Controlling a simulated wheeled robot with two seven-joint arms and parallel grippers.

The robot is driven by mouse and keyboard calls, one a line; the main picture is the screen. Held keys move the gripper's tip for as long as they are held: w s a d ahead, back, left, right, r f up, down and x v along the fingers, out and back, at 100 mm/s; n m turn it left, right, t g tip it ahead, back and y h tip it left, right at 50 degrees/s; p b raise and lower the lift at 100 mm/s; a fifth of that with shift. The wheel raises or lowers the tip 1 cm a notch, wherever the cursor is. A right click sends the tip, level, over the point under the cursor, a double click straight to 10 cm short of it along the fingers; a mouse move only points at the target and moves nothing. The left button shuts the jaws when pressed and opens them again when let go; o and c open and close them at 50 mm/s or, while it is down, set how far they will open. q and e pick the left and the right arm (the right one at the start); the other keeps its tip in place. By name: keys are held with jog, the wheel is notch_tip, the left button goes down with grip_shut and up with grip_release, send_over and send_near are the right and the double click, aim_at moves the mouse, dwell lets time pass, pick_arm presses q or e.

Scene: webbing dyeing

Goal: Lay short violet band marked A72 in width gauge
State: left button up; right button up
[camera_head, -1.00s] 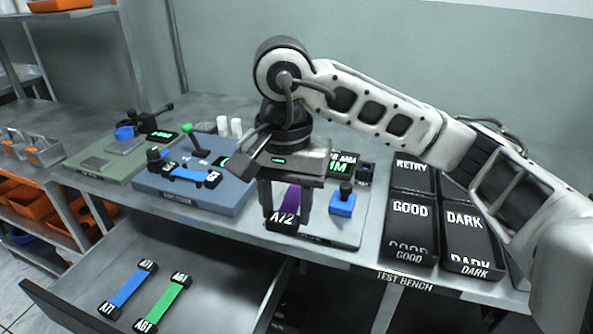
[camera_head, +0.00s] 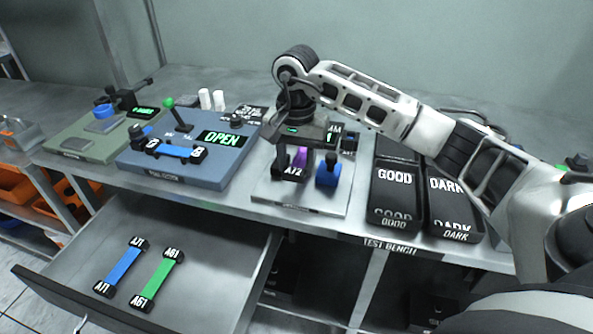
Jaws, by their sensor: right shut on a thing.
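The short violet band (camera_head: 301,155), with a black end clip marked A72 (camera_head: 291,171), is in my right gripper (camera_head: 305,169), in the middle of the head view. The gripper points down and is shut on the band, with its fingers hiding part of it. It is over the width gauge (camera_head: 307,204), a light grey plate with a blue block and black knob (camera_head: 328,172) just right of the band. I cannot tell whether the band touches the plate. The gauge's display is mostly hidden behind the gripper. My left gripper is not in view.
A blue fixture (camera_head: 205,174) reading OPEN holds a blue band, left of the gauge. A green-grey fixture (camera_head: 75,143) stands farther left. Black GOOD (camera_head: 395,195) and DARK (camera_head: 452,205) bins stand at right. The open drawer (camera_head: 205,265) holds blue and green bands.

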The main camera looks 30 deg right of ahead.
notch_tip(320, 180, down, 3)
jog(key=shift+d+r+p, duration=0.1)
jog(key=shift+r+p, duration=0.1)
jog(key=shift+p, duration=0.2)
jog(key=shift+w+f, duration=0.1)
jog(key=shift+f, duration=0.25)
jog(key=shift+f, duration=0.15)
jog(key=o, duration=1)
